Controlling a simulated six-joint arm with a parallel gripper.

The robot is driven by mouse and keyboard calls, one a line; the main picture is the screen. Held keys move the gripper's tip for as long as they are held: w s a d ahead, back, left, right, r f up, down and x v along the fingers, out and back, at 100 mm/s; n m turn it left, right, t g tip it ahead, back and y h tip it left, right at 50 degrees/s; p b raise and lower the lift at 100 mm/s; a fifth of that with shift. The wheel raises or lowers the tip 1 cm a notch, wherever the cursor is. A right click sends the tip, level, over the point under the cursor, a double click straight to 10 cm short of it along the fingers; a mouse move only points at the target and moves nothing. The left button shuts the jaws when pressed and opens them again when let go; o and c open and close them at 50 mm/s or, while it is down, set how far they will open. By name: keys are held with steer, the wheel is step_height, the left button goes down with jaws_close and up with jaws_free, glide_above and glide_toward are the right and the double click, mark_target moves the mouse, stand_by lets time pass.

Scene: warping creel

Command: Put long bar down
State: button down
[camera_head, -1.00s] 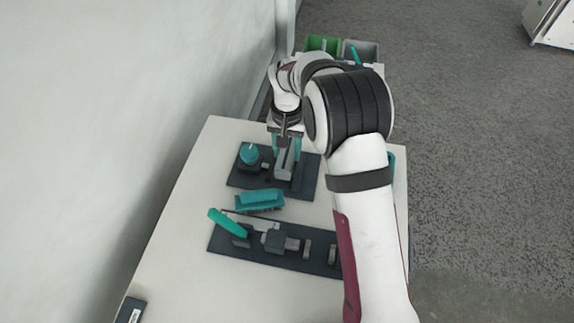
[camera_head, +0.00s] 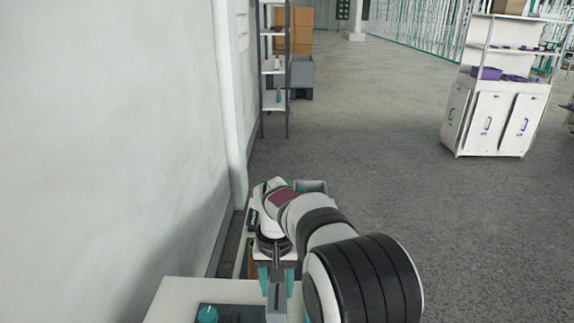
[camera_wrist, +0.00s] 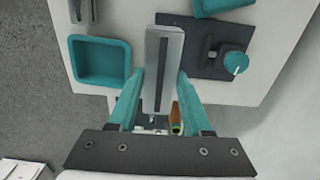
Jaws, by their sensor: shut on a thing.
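The long bar (camera_wrist: 163,55) is grey with a dark slot along its face. My gripper (camera_wrist: 161,78) is shut on it, one teal finger on each side. In the wrist view the bar lies between a teal tray (camera_wrist: 78,63) and a dark plate (camera_wrist: 205,68) with a teal knob (camera_wrist: 235,63). It appears raised above the white table (camera_wrist: 262,88), but its exact height is unclear. In the head view the bar (camera_head: 276,304) hangs below my gripper (camera_head: 276,283), and its lower end is cut off by the frame.
In the head view a grey bin (camera_head: 312,186) stands beyond the table, partly behind my arm. A shelf rack (camera_head: 274,68) stands against the wall, and a white cabinet (camera_head: 492,115) stands at the right. The wrist view shows a teal thing (camera_wrist: 222,6) at the top edge.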

steer(key=s+d+r, duration=0.8)
steer(key=d+r, duration=0.4)
steer(key=d, duration=0.1)
steer(key=w+d+f+n, duration=0.4)
steer(key=d+f+n, duration=0.1)
steer(key=f+n, duration=0.35)
steer(key=w+d+f+n, duration=0.3)
steer(key=d+f+n, duration=0.35)
steer(key=n, duration=0.25)
steer(key=w+a+f, duration=0.2)
steer(key=a, duration=0.1)
steer(key=w+a+f, duration=0.2)
steer(key=a, duration=0.1)
steer(key=w+a+f, duration=0.2)
steer(key=a, duration=0.1)
steer(key=shift+a+f, duration=0.35)
steer(key=shift+f, duration=0.05)
steer(key=shift+w+a+f, duration=0.1)
steer(key=shift+a+f, duration=0.05)
steer(key=shift+f, duration=0.95)
steer(key=shift+a+f, duration=0.15)
steer(key=shift+f, duration=0.95)
steer(key=shift+f, duration=0.1)
steer(key=shift+c, duration=1.7)
jaws_free()
